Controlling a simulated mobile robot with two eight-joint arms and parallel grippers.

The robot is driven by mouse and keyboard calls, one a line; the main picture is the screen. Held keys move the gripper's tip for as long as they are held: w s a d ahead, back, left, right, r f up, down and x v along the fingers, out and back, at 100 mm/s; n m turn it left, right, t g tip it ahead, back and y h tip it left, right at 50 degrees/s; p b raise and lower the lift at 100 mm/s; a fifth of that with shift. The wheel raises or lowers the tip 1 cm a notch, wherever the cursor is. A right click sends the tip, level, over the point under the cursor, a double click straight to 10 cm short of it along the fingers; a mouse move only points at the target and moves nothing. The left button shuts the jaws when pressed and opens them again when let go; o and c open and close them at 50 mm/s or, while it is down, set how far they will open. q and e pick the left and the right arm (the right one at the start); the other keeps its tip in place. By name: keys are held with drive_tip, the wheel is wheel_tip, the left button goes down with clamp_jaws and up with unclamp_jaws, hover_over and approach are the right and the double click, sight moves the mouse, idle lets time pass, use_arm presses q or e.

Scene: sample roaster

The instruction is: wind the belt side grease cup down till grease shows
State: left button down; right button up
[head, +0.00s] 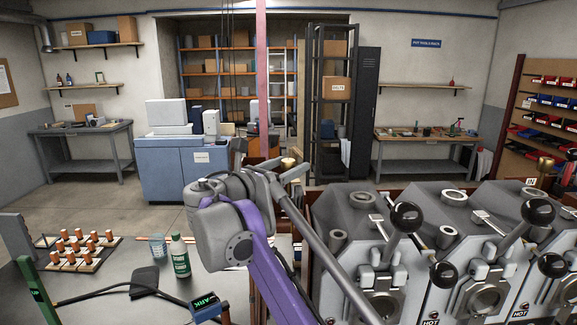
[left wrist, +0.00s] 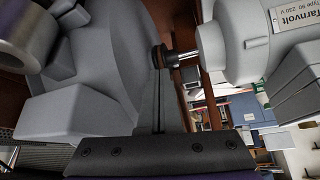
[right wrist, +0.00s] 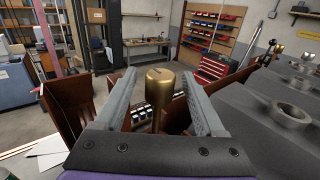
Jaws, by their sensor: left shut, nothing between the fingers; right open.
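A brass grease cup (right wrist: 158,88) with a rounded, slotted top stands upright on a brass stem in the right wrist view. Its top also shows in the head view (head: 289,160). My right gripper (head: 291,168) is open around the cup, one finger on each side, with a gap showing on both sides in the right wrist view (right wrist: 160,80). Whether grease shows cannot be told. My left gripper (left wrist: 160,85) is shut and empty in the left wrist view, its fingers beside a shaft and dark pulley (left wrist: 158,58) on a grey motor (left wrist: 240,45).
The grey roaster (head: 365,215) with black-knobbed levers stands close on the right. Another brass cup (head: 545,165) shows at the far right. A bench at the left holds a green bottle (head: 180,256), a clear cup (head: 157,246) and a sample board (head: 75,262). Floor behind is clear.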

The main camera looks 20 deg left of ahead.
use_arm(q)
drive_tip(key=shift+s+f+b, duration=0.65)
drive_tip(key=shift+f, duration=0.35)
use_arm(e)
drive_tip(key=v, duration=1)
drive_tip(key=shift+s+a, duration=0.15)
drive_tip(key=shift+s, duration=0.05)
